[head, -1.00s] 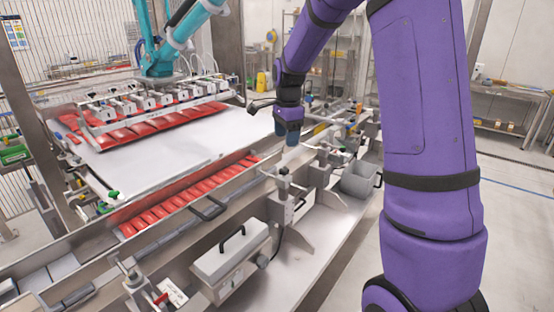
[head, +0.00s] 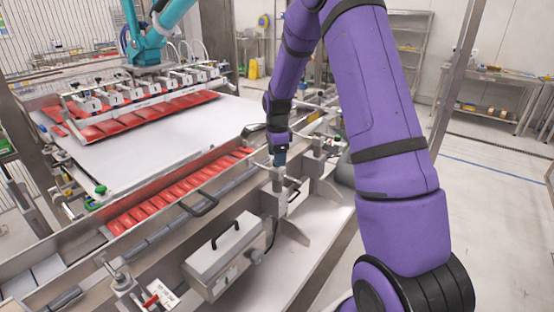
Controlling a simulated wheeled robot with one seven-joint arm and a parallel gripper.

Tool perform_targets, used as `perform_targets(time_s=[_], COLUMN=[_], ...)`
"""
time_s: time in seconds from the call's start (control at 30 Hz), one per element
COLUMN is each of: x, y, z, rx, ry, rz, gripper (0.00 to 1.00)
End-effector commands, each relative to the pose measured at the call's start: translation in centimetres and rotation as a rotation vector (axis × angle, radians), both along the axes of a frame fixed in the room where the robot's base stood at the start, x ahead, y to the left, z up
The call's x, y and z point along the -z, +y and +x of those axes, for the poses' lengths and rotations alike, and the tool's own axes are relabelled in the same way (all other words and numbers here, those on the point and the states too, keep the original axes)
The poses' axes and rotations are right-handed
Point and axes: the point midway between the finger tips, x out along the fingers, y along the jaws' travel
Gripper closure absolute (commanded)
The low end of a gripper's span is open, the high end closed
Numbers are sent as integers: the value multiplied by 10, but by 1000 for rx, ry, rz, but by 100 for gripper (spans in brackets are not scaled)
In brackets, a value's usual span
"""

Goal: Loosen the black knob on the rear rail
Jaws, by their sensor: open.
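My gripper (head: 279,158) points down at the end of my purple arm, just above a metal clamp post (head: 276,200) on the long metal rail (head: 228,204). The jaws are open, though the fingers are small and dark in this view. I cannot make out a black knob for sure; the top of the clamp post is partly behind my gripper. I cannot tell whether the fingertips touch it. A similar post (head: 318,150) stands farther along the rail, partly beside my arm.
A grey box with a black handle (head: 224,257) hangs on the near side of the rail. Red packs (head: 160,202) lie in a row behind it. A teal robot's vacuum head (head: 145,88) holds more red packs over the white belt (head: 165,150). A nearer clamp (head: 125,285) has a red lever.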

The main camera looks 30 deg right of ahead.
Motion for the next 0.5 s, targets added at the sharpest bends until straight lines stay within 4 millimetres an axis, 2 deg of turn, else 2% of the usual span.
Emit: perform_targets(time_s=[0.2, 0.47, 0.5], x=[15, 16, 16], y=[0, 0, 0], z=[0, 0, 0], rx=[0, 0, 0], ry=[0, -1, -1], rz=[0, 0, 0], gripper=[36, 36, 38])
